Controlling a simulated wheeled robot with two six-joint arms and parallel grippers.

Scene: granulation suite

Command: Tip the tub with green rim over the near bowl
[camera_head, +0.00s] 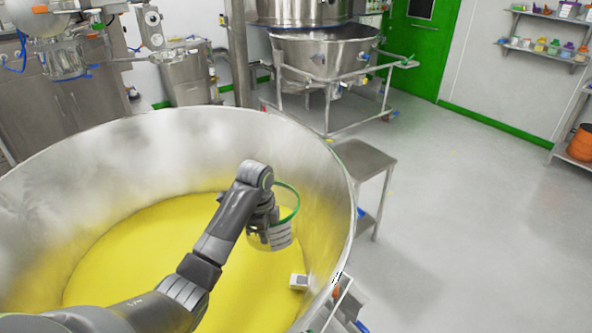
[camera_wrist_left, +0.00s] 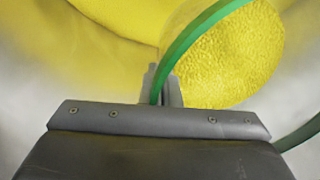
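The tub with green rim (camera_head: 281,236) is see-through, with a pale striped label, and is held above the yellow powder inside the near bowl (camera_head: 335,190). My left gripper (camera_head: 264,217) is shut on the tub's wall at the green rim. In the left wrist view the green rim (camera_wrist_left: 190,38) passes between the fingertips (camera_wrist_left: 163,85). A round patch of grainy yellow material (camera_wrist_left: 235,55) shows inside the rim. The head view does not show clearly how full the tub is or how far it tilts. My right gripper is in neither view.
A small white box (camera_head: 298,281) shows at the bowl's inner right side. A metal side table (camera_head: 362,158) stands right of the bowl. A steel vessel on a frame (camera_head: 325,55) stands behind. The floor at right is clear.

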